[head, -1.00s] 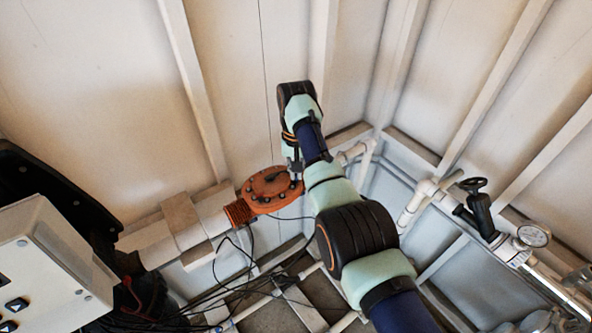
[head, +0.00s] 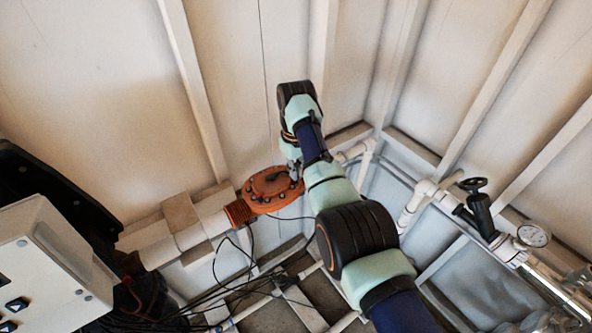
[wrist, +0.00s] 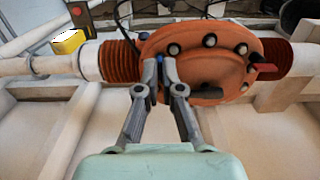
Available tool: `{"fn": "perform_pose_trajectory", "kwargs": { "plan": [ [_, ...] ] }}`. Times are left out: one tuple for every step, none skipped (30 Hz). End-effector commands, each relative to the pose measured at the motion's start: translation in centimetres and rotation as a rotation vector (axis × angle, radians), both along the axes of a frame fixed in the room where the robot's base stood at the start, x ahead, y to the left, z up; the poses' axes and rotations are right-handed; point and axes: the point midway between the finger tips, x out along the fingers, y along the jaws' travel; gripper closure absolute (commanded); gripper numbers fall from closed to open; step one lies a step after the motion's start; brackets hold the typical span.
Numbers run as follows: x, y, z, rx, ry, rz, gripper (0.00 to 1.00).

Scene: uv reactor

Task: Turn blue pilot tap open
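The orange reactor body (wrist: 215,85) fills the top middle of the wrist view, with a ring of dark bolts on its face. It also shows in the head view (head: 262,203), left of my arm. A small blue piece, the blue pilot tap (wrist: 160,58), shows between my fingertips against the orange body; most of it is hidden. My gripper (wrist: 160,66) has its two grey fingers close together around the blue piece and appears shut on it. In the head view my gripper (head: 294,172) is at the far edge of the orange body.
A red lever (wrist: 266,68) sits right of the orange body. A yellow box (wrist: 68,42) is at upper left. Black cables (head: 235,262) hang below. A black valve (head: 480,210) and a gauge (head: 532,236) stand on pipes at right.

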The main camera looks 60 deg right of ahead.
Motion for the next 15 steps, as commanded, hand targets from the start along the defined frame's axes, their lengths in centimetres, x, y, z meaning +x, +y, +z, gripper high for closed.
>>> {"fn": "perform_pose_trajectory", "kwargs": {
  "plan": [
    [0.01,0.00,0.20,0.000,0.000,0.003,1.00],
    [0.01,0.00,0.20,0.000,0.000,0.004,1.00],
    [0.01,0.00,0.21,0.000,-0.001,0.004,1.00],
    [0.01,0.00,0.21,0.000,-0.001,0.004,1.00],
    [0.01,0.00,0.21,0.000,-0.001,0.004,1.00],
    [0.01,0.00,0.21,0.000,-0.001,0.004,1.00],
    [0.01,0.00,0.21,0.000,-0.001,0.004,1.00],
    [0.01,0.00,0.21,0.000,-0.001,0.004,1.00],
    [0.01,0.00,0.22,0.000,-0.001,0.004,1.00],
    [0.01,0.00,0.22,0.000,-0.001,0.004,1.00],
    [0.01,0.00,0.22,0.000,-0.001,0.004,1.00],
    [0.02,-0.01,0.22,0.000,-0.001,0.004,0.88],
    [0.02,-0.01,0.21,0.000,-0.001,0.004,0.83],
    [0.02,-0.01,0.20,0.000,-0.001,0.004,0.78],
    [0.02,-0.01,0.18,0.000,-0.001,0.004,0.72]
  ]
}}
